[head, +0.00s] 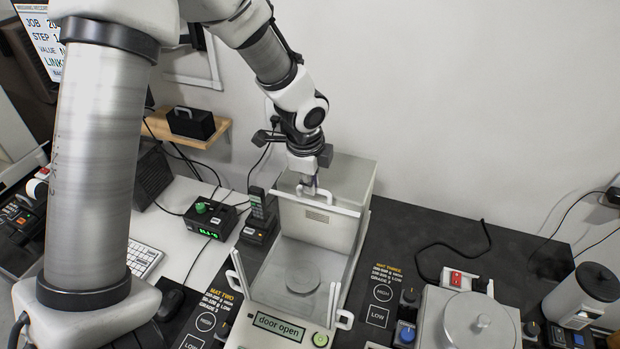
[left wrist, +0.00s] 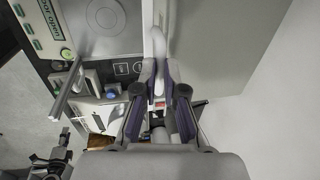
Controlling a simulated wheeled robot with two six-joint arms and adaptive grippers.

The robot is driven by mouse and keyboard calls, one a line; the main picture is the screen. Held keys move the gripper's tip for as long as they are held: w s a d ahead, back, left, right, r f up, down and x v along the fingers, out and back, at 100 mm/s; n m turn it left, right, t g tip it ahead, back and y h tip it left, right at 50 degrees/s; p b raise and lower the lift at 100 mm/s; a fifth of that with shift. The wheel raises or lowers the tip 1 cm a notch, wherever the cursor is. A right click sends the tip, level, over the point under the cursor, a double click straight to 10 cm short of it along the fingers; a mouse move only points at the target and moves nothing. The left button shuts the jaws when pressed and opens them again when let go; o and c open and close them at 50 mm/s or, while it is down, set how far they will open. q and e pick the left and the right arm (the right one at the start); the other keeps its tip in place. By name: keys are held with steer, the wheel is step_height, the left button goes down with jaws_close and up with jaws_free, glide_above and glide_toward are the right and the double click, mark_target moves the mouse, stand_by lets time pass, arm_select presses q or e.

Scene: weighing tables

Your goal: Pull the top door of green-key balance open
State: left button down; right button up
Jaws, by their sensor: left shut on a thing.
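The green-key balance stands in the middle of the head view, with a green key (head: 320,340) beside a display (head: 279,327) reading "door open". Its round pan (head: 291,277) shows from above through the uncovered top of the chamber. The top door's white handle (head: 315,191) is at the back, near the rear housing. My left gripper (head: 308,182) reaches down from above and is shut on this handle. The left wrist view shows its fingers (left wrist: 158,84) around the handle, with the pan (left wrist: 103,16) and green key (left wrist: 66,53) to the left.
Another balance with a lidded round pan (head: 479,323) stands at right. A handset in its cradle (head: 259,215) and a black box with green digits (head: 210,219) are left of the green-key balance. The wall is close behind it.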

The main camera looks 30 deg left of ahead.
arm_select(q)
steer(key=shift+s+f, duration=0.25)
steer(key=shift+f, duration=0.05)
steer(key=c, duration=1.2)
jaws_free()
steer(key=shift+w, duration=0.6)
steer(key=v, duration=1.1)
steer(key=shift+r, duration=0.45)
steer(key=shift+w+a, duration=0.1)
